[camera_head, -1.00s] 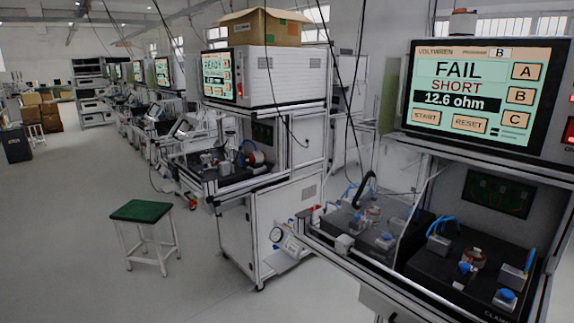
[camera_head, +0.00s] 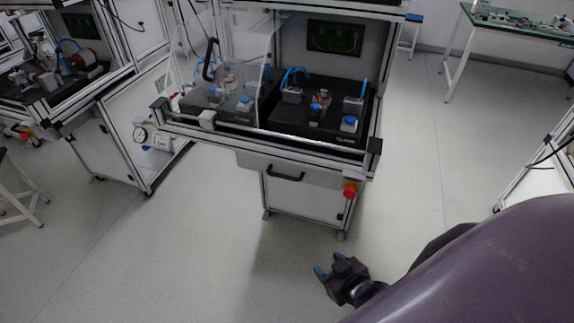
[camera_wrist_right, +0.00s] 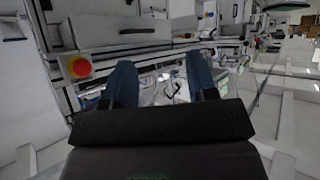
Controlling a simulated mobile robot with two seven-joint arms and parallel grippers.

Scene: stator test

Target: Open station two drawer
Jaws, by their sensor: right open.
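A white workstation stands in the middle of the head view, with a drawer (camera_head: 245,161) under its worktop. The drawer looks closed, and a black bar handle (camera_head: 287,175) is on its front. No label shows which station this is. My right gripper (camera_head: 330,266) is low in front of the workstation, below and to the right of the handle, apart from it and empty. The right wrist view shows its two blue fingers (camera_wrist_right: 157,75) spread apart. My left gripper is not in view.
A red emergency stop (camera_head: 350,190) sits right of the drawer; it shows in the right wrist view (camera_wrist_right: 80,67). Black fixtures (camera_head: 285,122) and a raised clear cover are above. The floor in front is free.

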